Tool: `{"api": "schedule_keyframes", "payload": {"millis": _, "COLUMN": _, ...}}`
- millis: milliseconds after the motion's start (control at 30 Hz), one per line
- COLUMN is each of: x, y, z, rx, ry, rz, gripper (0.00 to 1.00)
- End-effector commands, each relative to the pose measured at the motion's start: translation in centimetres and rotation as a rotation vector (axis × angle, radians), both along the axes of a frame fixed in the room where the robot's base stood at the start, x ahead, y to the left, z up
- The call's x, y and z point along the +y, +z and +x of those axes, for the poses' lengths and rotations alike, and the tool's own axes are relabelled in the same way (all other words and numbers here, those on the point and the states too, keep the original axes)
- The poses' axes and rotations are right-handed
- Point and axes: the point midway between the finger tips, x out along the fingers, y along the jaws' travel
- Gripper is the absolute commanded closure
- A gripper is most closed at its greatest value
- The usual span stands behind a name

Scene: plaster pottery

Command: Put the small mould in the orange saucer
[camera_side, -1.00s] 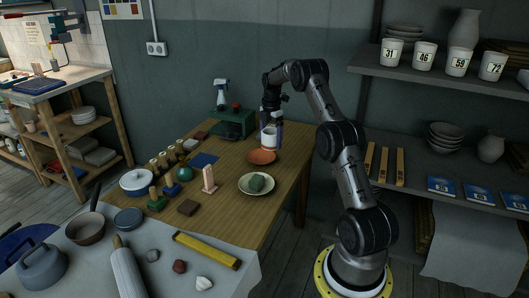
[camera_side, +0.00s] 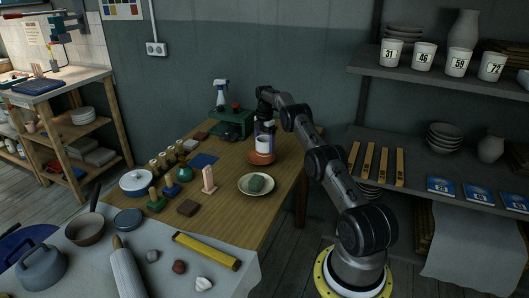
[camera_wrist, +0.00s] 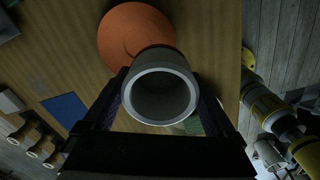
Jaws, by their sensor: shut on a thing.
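The small mould (camera_side: 264,146) is a whitish, cup-shaped piece held upright with its open mouth up. My gripper (camera_side: 265,138) is shut on it, with one dark finger on each side. In the wrist view the mould's hollow inside (camera_wrist: 160,97) shows between the fingers. The orange saucer (camera_side: 259,159) lies on the wooden table directly below the mould in the side view. In the wrist view the saucer (camera_wrist: 122,30) shows beyond the mould's upper edge, partly hidden by it. I cannot tell whether the mould's base touches the saucer.
A pale plate (camera_side: 244,188) with a green lump (camera_side: 257,183) stands in front of the saucer. A green box (camera_side: 228,121) and a spray bottle (camera_side: 221,93) stand behind. A blue sheet (camera_side: 204,160) lies to the left. The table's right edge is close by.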

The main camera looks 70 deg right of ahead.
Motion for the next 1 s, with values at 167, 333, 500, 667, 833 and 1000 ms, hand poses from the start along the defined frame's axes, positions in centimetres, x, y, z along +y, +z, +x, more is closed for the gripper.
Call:
{"api": "schedule_keyframes", "payload": {"millis": 167, "x": 0.0, "y": -2.6, "z": 0.0, "rx": -0.001, "ry": 0.0, "rz": 0.0, "gripper": 0.81}}
{"api": "schedule_keyframes", "payload": {"millis": 333, "x": -0.1, "y": -2.9, "z": 0.1, "rx": -0.002, "ry": 0.0, "rz": -0.003, "gripper": 0.81}}
{"api": "schedule_keyframes", "payload": {"millis": 500, "x": 0.0, "y": -3.1, "z": 0.0, "rx": -0.002, "ry": 0.0, "rz": -0.002, "gripper": 0.81}}
{"api": "schedule_keyframes", "payload": {"millis": 667, "x": 0.0, "y": -3.5, "z": 0.0, "rx": -0.002, "ry": 0.0, "rz": -0.002, "gripper": 0.81}}
{"api": "schedule_keyframes", "payload": {"millis": 833, "x": 0.0, "y": -4.0, "z": 0.0, "rx": -0.002, "ry": 0.0, "rz": -0.002, "gripper": 0.81}}
{"api": "schedule_keyframes", "payload": {"millis": 1000, "x": 0.0, "y": -4.1, "z": 0.0, "rx": -0.002, "ry": 0.0, "rz": -0.003, "gripper": 0.81}}
